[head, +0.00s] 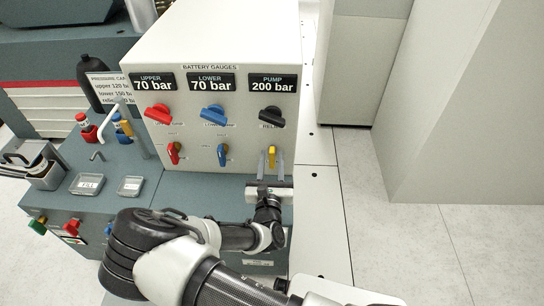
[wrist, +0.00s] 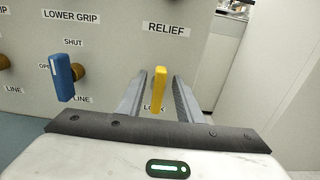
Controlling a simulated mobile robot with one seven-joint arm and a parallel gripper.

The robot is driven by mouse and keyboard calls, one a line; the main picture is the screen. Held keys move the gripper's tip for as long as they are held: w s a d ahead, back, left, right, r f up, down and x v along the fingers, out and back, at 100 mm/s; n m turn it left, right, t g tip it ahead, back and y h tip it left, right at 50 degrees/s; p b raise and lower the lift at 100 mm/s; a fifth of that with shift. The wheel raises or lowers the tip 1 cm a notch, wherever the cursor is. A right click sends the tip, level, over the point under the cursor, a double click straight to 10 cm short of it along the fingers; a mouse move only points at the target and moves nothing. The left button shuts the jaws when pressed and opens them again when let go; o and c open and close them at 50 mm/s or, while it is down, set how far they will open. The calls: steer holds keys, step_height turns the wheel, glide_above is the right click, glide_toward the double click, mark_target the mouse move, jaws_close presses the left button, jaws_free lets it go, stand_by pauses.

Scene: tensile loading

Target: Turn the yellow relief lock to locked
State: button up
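The yellow relief lock (head: 272,156) is a small upright lever on the front panel, under the black relief knob (head: 271,117). My gripper (head: 270,168) is in front of and just below the lever. In the wrist view its two fingers (wrist: 158,90) are apart, one on each side of the lever, with visible gaps. Whether the fingertips reach the panel is unclear.
A blue lever (head: 222,154) and a red lever (head: 174,153) sit to the left on the same panel. Red (head: 158,113) and blue (head: 213,113) knobs are above them. Gauges read 70, 70 and 200 bar. Open floor (head: 400,245) lies to the right.

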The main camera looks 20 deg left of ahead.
steer(key=shift+x, duration=1.15)
jaws_close()
